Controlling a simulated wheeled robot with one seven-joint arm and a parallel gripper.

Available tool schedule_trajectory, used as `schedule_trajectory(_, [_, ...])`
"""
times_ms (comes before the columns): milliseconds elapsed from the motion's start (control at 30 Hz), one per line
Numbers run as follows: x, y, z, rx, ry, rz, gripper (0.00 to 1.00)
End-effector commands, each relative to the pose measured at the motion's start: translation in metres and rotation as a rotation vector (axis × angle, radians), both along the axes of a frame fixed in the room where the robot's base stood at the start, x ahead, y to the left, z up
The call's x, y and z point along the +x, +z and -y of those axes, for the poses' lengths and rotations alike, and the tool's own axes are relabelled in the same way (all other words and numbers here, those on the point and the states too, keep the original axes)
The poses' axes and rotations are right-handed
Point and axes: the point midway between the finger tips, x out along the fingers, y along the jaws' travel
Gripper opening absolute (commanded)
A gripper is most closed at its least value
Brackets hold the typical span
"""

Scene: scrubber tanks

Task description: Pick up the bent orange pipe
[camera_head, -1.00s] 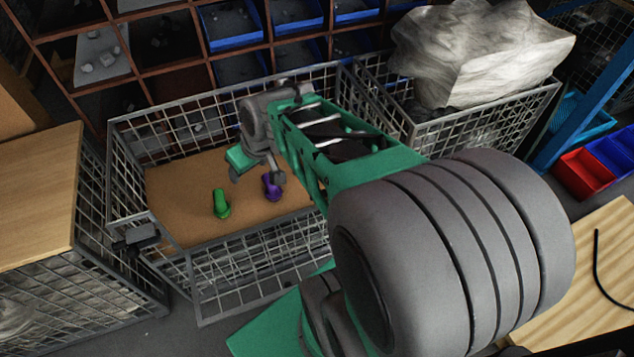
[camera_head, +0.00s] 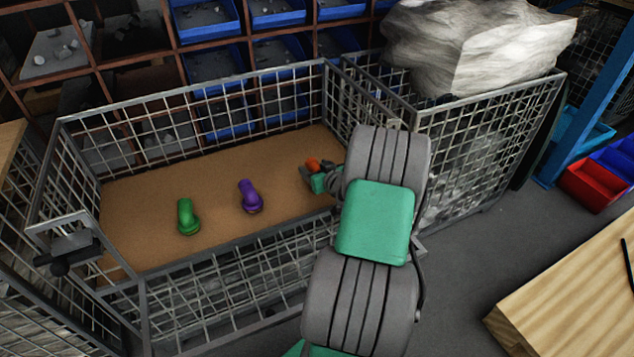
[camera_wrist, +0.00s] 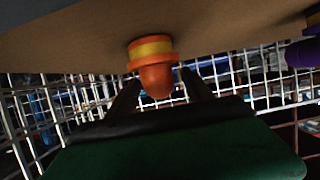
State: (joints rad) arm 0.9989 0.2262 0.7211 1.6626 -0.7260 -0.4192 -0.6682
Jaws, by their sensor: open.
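The bent orange pipe (camera_head: 313,163) is on the brown floor of the wire cage (camera_head: 215,258), toward its right end. In the wrist view the orange pipe (camera_wrist: 157,78) shows a yellow band and a rounded end. My gripper (camera_wrist: 160,86) is open, with one dark finger on each side of the pipe's rounded end. I cannot tell whether either finger touches it. In the head view my arm covers part of the gripper and the cage's right end.
A purple bent pipe (camera_head: 250,196) and a green bent pipe (camera_head: 187,217) stand left of the orange one. Wire mesh walls surround the floor. A second cage with a wrapped bulky load (camera_head: 480,45) is on the right. Blue bins (camera_head: 205,18) fill shelves behind.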

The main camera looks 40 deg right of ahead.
Motion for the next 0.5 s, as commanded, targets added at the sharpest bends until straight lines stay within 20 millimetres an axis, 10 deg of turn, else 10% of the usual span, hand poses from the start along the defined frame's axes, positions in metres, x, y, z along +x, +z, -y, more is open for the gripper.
schedule_trajectory(500, [0.0086, -0.0025, 0.0023, 0.0, 0.0, 0.0, 0.42])
